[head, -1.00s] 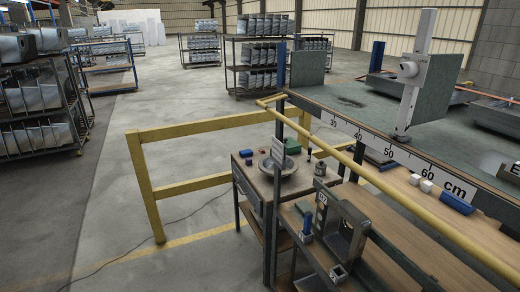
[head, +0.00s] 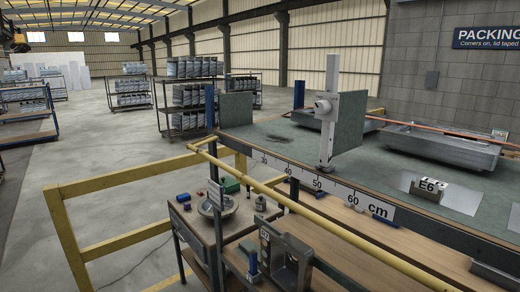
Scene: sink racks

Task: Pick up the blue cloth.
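I cannot make out a blue cloth for certain. A blue item (head: 381,215) lies on the wooden shelf below the centimetre scale, partly hidden by the bench edge, and could be folded cloth or a solid block. A small dark blue item (head: 183,198) sits at the left of the small side table (head: 190,223). A blue upright piece (head: 252,262) stands near the grey metal bracket at the lower middle. My gripper is not in view.
A yellow rail (head: 300,212) runs along the bench front, and a yellow barrier (head: 110,183) stands left of the side table. The green bench top (head: 400,170) carries a measuring post (head: 329,110) and metal trays. Open floor lies at left, with racks behind.

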